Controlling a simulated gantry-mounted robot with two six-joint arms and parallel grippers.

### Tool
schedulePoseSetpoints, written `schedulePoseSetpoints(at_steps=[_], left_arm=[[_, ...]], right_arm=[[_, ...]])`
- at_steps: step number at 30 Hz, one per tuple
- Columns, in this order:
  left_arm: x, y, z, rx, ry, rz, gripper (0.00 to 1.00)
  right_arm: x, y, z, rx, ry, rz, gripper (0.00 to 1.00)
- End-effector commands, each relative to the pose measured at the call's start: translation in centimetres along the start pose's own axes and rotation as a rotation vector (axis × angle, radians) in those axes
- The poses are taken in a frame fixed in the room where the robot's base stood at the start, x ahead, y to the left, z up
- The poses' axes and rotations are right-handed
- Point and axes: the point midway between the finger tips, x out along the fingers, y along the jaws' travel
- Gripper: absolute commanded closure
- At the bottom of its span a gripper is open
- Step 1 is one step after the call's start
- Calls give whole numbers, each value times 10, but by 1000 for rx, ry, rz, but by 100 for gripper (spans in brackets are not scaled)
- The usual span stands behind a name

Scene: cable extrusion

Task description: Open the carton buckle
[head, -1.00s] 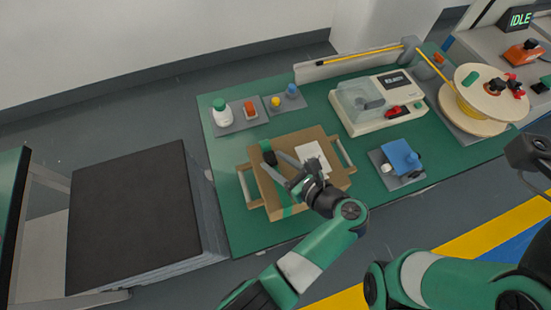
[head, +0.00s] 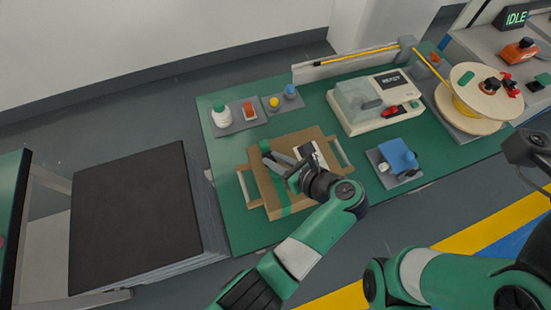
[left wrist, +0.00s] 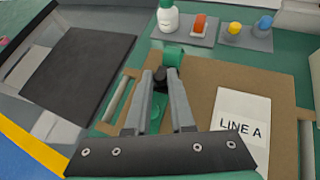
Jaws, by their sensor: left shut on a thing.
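A brown carton (head: 309,191) lies on the green bench mat, with a white label reading LINE A (left wrist: 240,117). A green strap (head: 283,196) runs across its left part, and the strap's green end (left wrist: 173,56) stands up at the far edge. My left gripper (head: 271,155) is over the far left part of the carton. In the left wrist view its fingers (left wrist: 166,76) are close together at the dark carton buckle, which they mostly hide. They are shut on it. My right arm shows at the lower right, but its gripper fingers do not show.
A white bottle (head: 221,116) and small coloured parts stand on grey trays behind the carton. A white machine (head: 378,102), a blue part (head: 399,155) on a grey tray and a cable spool (head: 474,97) are to the right. A dark stack (head: 133,220) stands left of the bench.

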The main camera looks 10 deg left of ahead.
Motion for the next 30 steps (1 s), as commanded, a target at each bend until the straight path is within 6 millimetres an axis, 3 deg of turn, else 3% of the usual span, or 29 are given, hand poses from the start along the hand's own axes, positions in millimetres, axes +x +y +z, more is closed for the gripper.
schedulePoseSetpoints(at_steps=[6, 15, 30], left_arm=[[1, -2, 11, 55, 152, 24, 100], [6, -5, 18, 122, 327, 53, 100], [6, -6, 23, 157, 410, 66, 100]], right_arm=[[5, 0, -4, 0, 0, 0, 50], [-4, 0, 3, 0, 0, 0, 50], [-9, 0, 8, 0, 0, 0, 50]])
